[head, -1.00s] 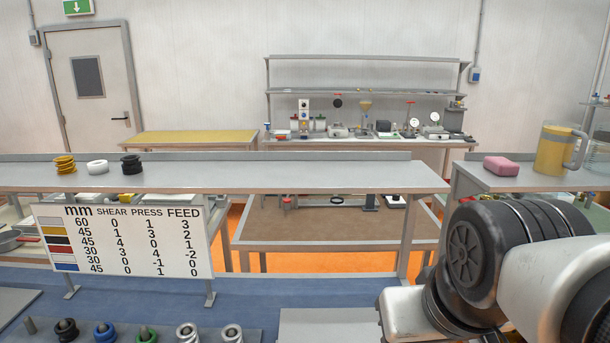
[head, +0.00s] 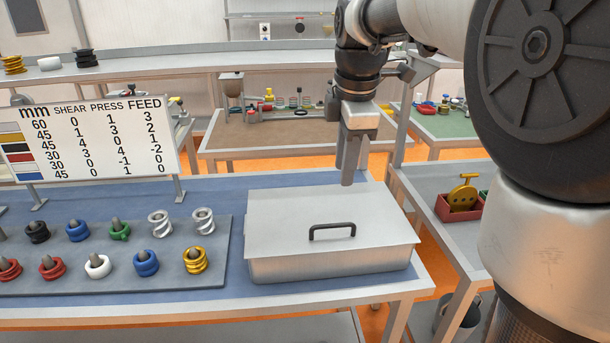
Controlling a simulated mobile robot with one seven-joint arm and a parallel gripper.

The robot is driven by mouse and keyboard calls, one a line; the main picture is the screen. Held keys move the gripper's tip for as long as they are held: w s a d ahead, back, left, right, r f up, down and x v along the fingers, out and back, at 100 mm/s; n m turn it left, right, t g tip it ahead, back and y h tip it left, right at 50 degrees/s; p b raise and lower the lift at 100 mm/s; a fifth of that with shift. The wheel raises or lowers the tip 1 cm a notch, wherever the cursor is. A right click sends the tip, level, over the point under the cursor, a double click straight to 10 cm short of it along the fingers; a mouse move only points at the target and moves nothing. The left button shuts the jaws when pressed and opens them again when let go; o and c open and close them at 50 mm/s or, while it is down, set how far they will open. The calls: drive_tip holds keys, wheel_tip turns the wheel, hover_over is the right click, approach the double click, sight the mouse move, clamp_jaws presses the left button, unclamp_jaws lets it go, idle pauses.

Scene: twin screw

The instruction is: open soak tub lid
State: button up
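The soak tub (head: 330,268) is a grey metal box on the blue-topped bench. Its flat lid (head: 285,220) lies on top and covers it. A black bar handle (head: 332,228) stands on the lid near its front side. My gripper (head: 347,182) points down above the back part of the lid, behind the handle and a little to its right. It is not on the handle. Its fingers are seen nearly edge-on, so I cannot tell how far apart they are. I cannot tell whether the tips touch the lid. The tub's inside is hidden.
A grey peg board (head: 222,268) with several coloured coils stands left of the tub. A number sign (head: 90,140) stands behind it. A red bin (head: 462,208) with a yellow part sits on the right-hand table. My arm fills the right side.

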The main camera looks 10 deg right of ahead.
drive_tip(key=b, duration=0.2)
hover_over(336, 239)
wheel_tip(336, 239, down, 15)
drive_tip(key=shift+f, duration=0.2)
clamp_jaws()
